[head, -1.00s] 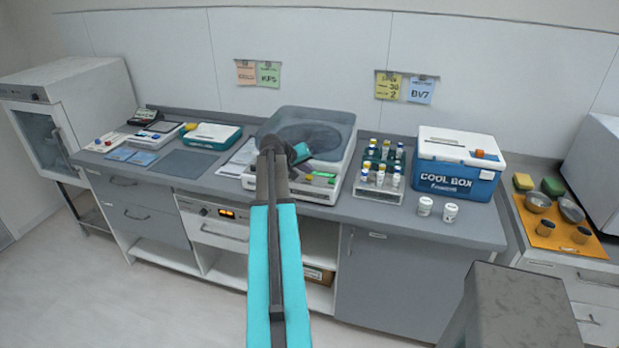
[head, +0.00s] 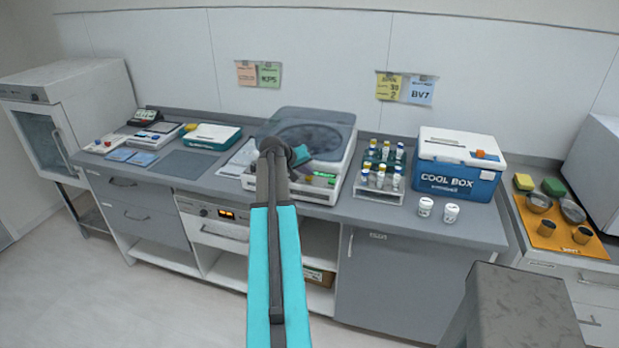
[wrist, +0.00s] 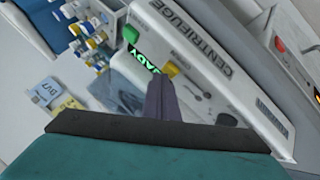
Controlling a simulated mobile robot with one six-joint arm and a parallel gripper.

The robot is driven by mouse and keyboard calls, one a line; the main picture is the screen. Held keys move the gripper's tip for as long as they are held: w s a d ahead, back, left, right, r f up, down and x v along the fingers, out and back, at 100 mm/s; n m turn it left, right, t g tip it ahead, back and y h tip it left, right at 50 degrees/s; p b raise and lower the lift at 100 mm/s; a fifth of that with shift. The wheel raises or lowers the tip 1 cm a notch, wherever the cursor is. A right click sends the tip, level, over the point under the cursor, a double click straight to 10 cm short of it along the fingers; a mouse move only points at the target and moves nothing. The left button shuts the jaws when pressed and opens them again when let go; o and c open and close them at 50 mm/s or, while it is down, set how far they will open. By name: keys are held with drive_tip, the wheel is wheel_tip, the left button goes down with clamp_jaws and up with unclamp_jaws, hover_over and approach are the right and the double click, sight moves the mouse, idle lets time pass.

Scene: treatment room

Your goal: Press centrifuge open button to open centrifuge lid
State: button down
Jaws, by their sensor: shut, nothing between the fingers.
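The centrifuge (head: 335,172) stands on the bench behind my arm, a white box with a grey see-through lid (head: 325,119) that looks shut. In the wrist view its tilted front panel (wrist: 205,65) shows a green lit display reading READY (wrist: 143,61), a green button (wrist: 131,35) and a yellow button (wrist: 171,70). My gripper (wrist: 158,82) is shut and empty, its fingertips over the panel close to the display and the yellow button. I cannot tell whether they touch.
A rack of capped tubes (head: 379,184) stands just right of the centrifuge, with two white jars (head: 438,210) and a blue cool box (head: 455,183) beyond. Left are a paper sheet (head: 243,153), a grey mat (head: 185,163) and a teal-white device (head: 212,136). The front bench edge is mostly clear.

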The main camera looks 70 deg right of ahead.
sight(307, 178)
drive_tip(key=shift+f, duration=0.4)
idle(0.5)
drive_tip(key=shift+r, duration=0.95)
drive_tip(key=shift+r, duration=0.15)
drive_tip(key=shift+r+p, duration=1.15)
drive_tip(key=shift+r, duration=1.25)
